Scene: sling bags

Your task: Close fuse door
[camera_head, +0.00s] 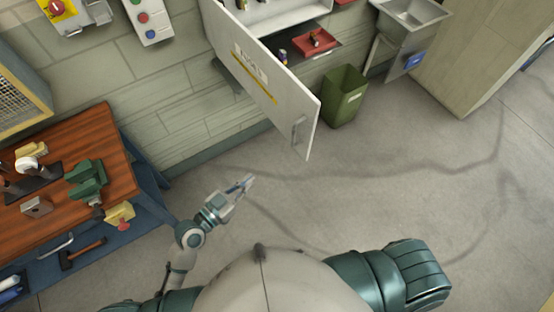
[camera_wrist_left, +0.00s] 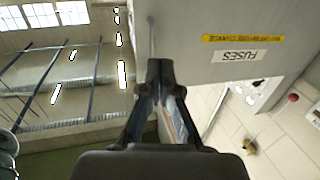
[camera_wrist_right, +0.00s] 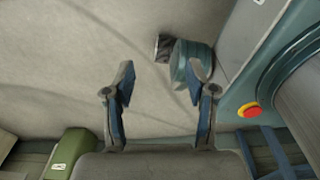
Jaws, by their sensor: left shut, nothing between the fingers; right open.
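The fuse door (camera_head: 265,85) is a pale grey panel that stands swung open from the wall cabinet (camera_head: 285,14) in the head view. Its handle (camera_head: 297,130) is near the free edge. In the left wrist view the door (camera_wrist_left: 215,25) shows upside down with a FUSES label and a yellow strip. My left gripper (camera_head: 247,183) is shut and empty, below and left of the door's free edge in the head view. In the left wrist view its fingertips (camera_wrist_left: 160,68) overlap the door's edge; I cannot tell whether they touch. My right gripper (camera_wrist_right: 160,82) is open and empty over the floor.
A wooden workbench (camera_head: 60,220) with tools and a green vice (camera_head: 86,178) stands at the left. A green bin (camera_head: 344,96) stands right of the door, near a metal sink (camera_head: 412,12). The floor (camera_head: 400,190) in the middle and right is clear.

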